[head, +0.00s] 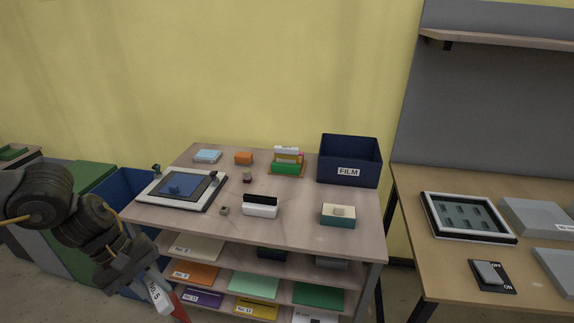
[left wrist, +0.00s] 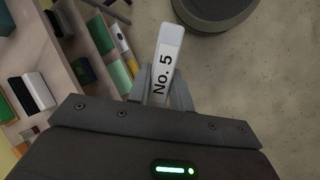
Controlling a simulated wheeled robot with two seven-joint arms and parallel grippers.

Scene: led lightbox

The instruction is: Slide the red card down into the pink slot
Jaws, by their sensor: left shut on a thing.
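My left gripper (head: 143,277) is at the lower left of the head view, left of the shelf unit and below its top. It is shut on a card with a white "No. 5" label (head: 159,296) and a red part (head: 179,311) that runs off the bottom edge. In the left wrist view the label (left wrist: 166,62) stands out between the fingers of the gripper (left wrist: 164,95); no red shows there. I cannot make out a pink slot; only a small pink spot shows beside the green-and-white item (head: 286,167) on the top. My right gripper is not in view.
The wooden shelf unit (head: 300,235) holds coloured labelled sheets below, such as an orange one (head: 196,274). On top are a navy FILM bin (head: 348,152) and a framed panel (head: 152,195). A blue bin (head: 117,188) stands left. A second table (head: 418,258) is right.

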